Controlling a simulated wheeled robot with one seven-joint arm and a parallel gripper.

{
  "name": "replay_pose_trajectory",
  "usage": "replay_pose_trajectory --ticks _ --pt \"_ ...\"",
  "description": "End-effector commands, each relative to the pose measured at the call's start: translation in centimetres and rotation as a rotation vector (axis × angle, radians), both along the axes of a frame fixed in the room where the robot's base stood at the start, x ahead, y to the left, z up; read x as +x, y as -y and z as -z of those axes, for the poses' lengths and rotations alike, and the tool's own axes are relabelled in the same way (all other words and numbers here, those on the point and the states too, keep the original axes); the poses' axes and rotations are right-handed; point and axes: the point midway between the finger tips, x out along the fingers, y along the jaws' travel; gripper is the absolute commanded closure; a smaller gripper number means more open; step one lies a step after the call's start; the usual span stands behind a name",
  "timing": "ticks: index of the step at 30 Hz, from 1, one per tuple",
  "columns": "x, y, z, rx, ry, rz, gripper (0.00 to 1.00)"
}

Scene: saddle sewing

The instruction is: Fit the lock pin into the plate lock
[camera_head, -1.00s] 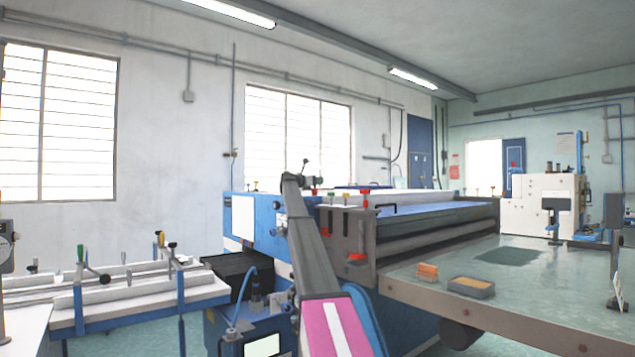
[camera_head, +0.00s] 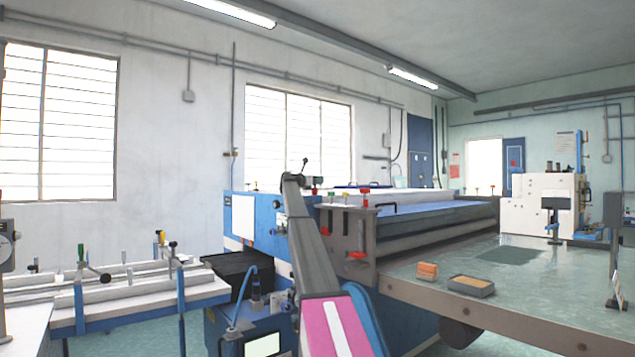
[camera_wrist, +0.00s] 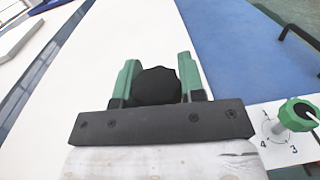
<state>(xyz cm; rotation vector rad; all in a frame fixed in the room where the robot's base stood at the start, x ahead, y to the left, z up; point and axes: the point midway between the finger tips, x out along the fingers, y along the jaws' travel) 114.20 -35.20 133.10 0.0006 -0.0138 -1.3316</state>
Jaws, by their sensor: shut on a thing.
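In the wrist view, my gripper (camera_wrist: 158,72) has its two green fingers closed on a black round knob (camera_wrist: 156,87), which looks like the head of the lock pin. The pin's shaft and tip are hidden behind the knob and the gripper. In the head view, my gripper (camera_head: 316,181) is small, above the near end of the blue machine (camera_head: 270,222), and what it holds is not clear there. I cannot make out the plate lock for certain in either view.
A green dial knob (camera_wrist: 297,115) on a numbered white plate is right of my gripper. Coloured knobs, one red (camera_head: 365,190), stand on the machine's end.

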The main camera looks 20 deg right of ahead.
Motion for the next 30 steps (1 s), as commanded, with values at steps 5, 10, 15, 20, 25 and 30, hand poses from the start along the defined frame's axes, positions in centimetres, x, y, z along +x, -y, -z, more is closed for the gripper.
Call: replay_pose_trajectory --ticks 5,10,15,20,25,30 --pt "-0.7 0.0 2.1 0.011 -0.013 0.007 0.54" --pt "-0.7 0.0 2.1 0.011 -0.013 0.006 0.34" --pt "-0.5 0.0 2.0 0.011 -0.013 0.006 0.34" --pt "-0.6 -0.6 2.0 0.011 -0.013 0.005 0.34" --pt "-1.0 -2.6 1.8 0.010 -0.011 0.000 0.34" --pt "-1.7 -5.6 1.4 0.009 -0.008 -0.003 0.34"
